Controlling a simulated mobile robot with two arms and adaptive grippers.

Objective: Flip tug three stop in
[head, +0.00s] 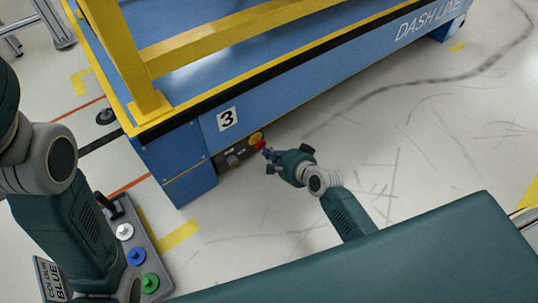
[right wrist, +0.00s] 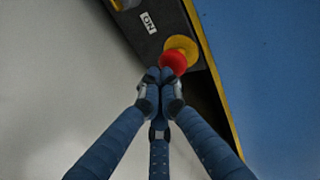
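The blue tug carries a white "3" label (head: 227,119) on its near end. Below the label is a dark control panel (head: 236,154) with a red stop button (head: 260,144) on a yellow base (head: 256,137). In the right wrist view the red stop (right wrist: 173,62) sits on its yellow base, beside a panel marked "ON" (right wrist: 149,22). My right gripper (head: 268,154) is at the stop. Its blue fingers (right wrist: 160,76) are drawn together, tips against or just short of the red button; contact is unclear. My left arm is at the left; its gripper does not show.
A yellow frame (head: 215,38) rises from the blue deck. A grey button box (head: 140,245) with white, blue and green buttons stands lower left, by a "COLOUR BLUE" sign (head: 51,279). The scuffed pale floor (head: 440,130) right of my right arm is clear.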

